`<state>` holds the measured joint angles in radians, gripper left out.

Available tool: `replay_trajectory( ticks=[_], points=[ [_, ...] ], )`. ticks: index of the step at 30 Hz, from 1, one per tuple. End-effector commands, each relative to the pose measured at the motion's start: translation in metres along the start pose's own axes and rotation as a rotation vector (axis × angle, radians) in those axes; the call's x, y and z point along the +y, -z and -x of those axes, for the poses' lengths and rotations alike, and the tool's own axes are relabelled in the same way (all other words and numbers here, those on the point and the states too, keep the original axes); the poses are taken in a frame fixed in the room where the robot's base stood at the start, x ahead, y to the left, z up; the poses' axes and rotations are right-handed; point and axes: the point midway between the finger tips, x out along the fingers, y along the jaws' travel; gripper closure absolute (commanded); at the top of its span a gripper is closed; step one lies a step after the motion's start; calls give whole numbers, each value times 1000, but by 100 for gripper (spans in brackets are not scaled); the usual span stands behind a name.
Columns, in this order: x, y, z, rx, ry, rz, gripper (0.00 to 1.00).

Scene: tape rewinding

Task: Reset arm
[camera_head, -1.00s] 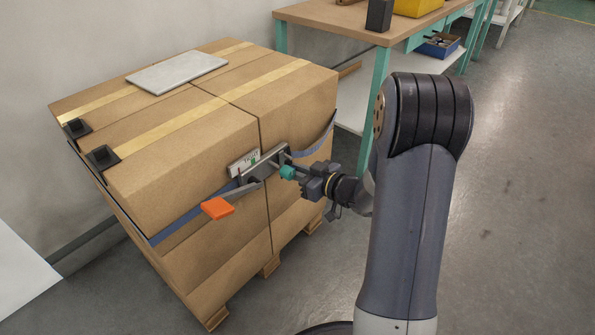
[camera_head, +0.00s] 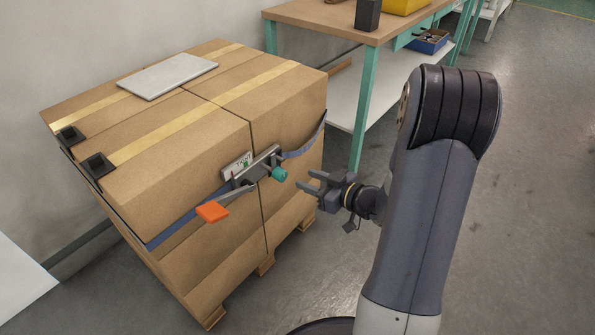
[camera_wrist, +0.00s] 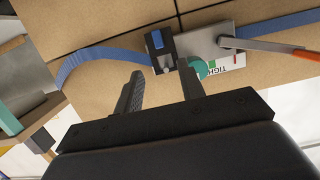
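My gripper (camera_head: 310,182) is open and empty, in front of the boxes and a little right of the strap tensioner (camera_head: 250,166). It is apart from the teal knob (camera_head: 279,174) on the tensioner's right end. In the wrist view, my open fingers (camera_wrist: 160,90) point at the boxes, with the teal knob (camera_wrist: 204,68) just beyond the right finger. The tensioner's lever with an orange handle (camera_head: 212,212) sticks out to the lower left. A label beside it reads "TIGHT". A blue strap (camera_head: 303,148) runs around the stacked boxes (camera_head: 180,165).
A grey flat panel (camera_head: 168,75) lies on the boxes. Black corner guards (camera_head: 98,165) sit on their left edge. A workbench (camera_head: 315,18) with teal legs stands behind, with a blue bin (camera_head: 428,42) on its lower shelf. The floor (camera_head: 530,190) to the right is clear.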

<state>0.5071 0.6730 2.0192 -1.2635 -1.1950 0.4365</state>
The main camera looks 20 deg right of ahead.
Motion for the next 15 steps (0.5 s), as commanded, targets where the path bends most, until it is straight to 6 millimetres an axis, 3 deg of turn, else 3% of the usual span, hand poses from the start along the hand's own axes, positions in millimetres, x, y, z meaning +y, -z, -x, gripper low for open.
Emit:
replay_trajectory(
  ticks=[6, 15],
  points=[
    [0, 1, 27, 0, -2, -1, 63],
    [0, 0, 33, 0, 0, -1, 63]
  ],
)
